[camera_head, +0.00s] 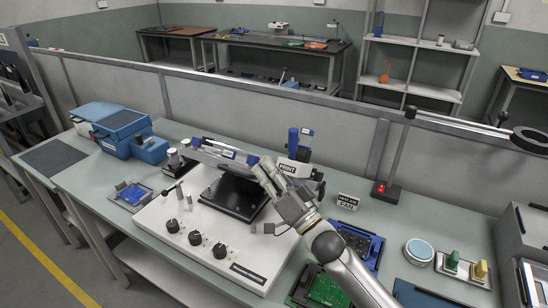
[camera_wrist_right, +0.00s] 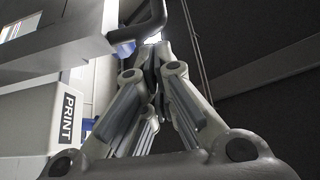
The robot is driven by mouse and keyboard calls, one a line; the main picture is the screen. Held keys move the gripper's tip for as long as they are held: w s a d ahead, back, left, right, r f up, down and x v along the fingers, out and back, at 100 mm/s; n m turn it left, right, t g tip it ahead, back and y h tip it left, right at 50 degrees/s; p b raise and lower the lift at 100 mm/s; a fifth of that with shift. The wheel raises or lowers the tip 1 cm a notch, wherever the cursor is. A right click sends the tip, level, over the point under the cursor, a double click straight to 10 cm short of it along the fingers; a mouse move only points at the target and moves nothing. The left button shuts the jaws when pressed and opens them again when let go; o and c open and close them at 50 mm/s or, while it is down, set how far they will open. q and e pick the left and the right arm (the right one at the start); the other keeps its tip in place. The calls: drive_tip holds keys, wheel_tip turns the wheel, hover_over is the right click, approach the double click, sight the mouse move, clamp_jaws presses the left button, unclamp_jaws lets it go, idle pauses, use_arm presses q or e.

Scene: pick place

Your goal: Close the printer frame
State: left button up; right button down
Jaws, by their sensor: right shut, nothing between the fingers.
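The stencil printer (camera_head: 180,250) is a white base with black knobs on its front and a black plate (camera_head: 235,196) on top. Its frame (camera_head: 225,150) is raised and tilted above the black plate. My right gripper (camera_head: 268,172) is shut and empty at the right end of the frame. In the right wrist view, my shut fingertips (camera_wrist_right: 155,55) are close to a dark bent handle (camera_wrist_right: 150,25); I cannot tell whether they touch it. A white block labelled PRINT (camera_head: 286,167) stands just behind the gripper and also shows in the right wrist view (camera_wrist_right: 65,115). My left gripper is out of view.
A blue machine (camera_head: 122,130) stands at the bench's left. Green boards (camera_head: 325,290) and a blue tray (camera_head: 362,243) lie right of the printer, partly behind my arm. A lamp pole (camera_head: 400,150) and a low partition (camera_head: 270,110) run along the back.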

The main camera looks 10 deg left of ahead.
drive_tip(key=s+a+f+n+g+y+b, duration=0.1)
drive_tip(key=s+f+n+y+b, duration=0.1)
drive_tip(key=s+f+n+b, duration=0.2)
drive_tip(key=shift+s+a+f+n+g+b, duration=0.35)
drive_tip(key=shift+f+b, duration=1.35)
drive_tip(key=shift+f, duration=0.85)
drive_tip(key=shift+r, duration=0.1)
